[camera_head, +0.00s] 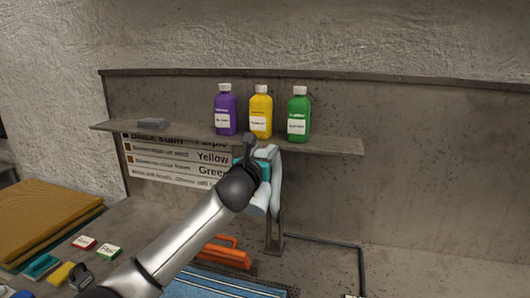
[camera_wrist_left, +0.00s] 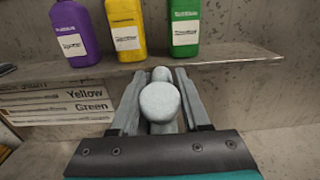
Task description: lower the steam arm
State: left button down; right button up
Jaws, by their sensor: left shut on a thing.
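My left gripper (camera_head: 269,158) reaches up to the front edge of the shelf, beside a dark upright post (camera_head: 275,232). In the left wrist view its two grey fingers stand on either side of a pale grey, round-ended handle (camera_wrist_left: 160,102), and it is shut on it. The handle looks like part of the steam arm. How it joins the post is hidden behind my gripper and wrist. My right gripper is in neither view.
Purple (camera_head: 226,112), yellow (camera_head: 260,113) and green (camera_head: 298,115) bottles stand on the shelf (camera_head: 335,146) just above my gripper. An orange tool (camera_head: 226,254) lies below, by a blue striped rug (camera_head: 215,285).

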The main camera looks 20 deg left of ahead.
aim_at(252, 213)
pick_arm(q)
jog(key=shift+f, duration=0.15)
jog(key=s+f, duration=0.1)
jog(key=s, duration=0.1)
jog(key=s+f+p, duration=0.1)
jog(key=s, duration=0.1)
jog(key=shift+f, duration=0.15)
jog(key=s+f+b, duration=0.2)
jog(key=s+f, duration=0.1)
jog(key=shift+b, duration=0.3)
jog(key=s+f+t+b, duration=0.1)
jog(key=s+f+b, duration=0.1)
jog(key=b, duration=0.4)
jog(key=s+f+t+b, duration=0.2)
jog(key=s+f+b, duration=0.1)
jog(key=f+b, duration=0.1)
jog(key=shift+s+t+b, duration=0.15)
jog(key=shift+t+b, duration=0.15)
jog(key=shift+b, duration=0.55)
jog(key=shift+s+f+t+b, duration=0.3)
jog(key=shift+s+f+b, duration=0.1)
jog(key=shift+b, duration=0.75)
jog(key=shift+r, duration=0.1)
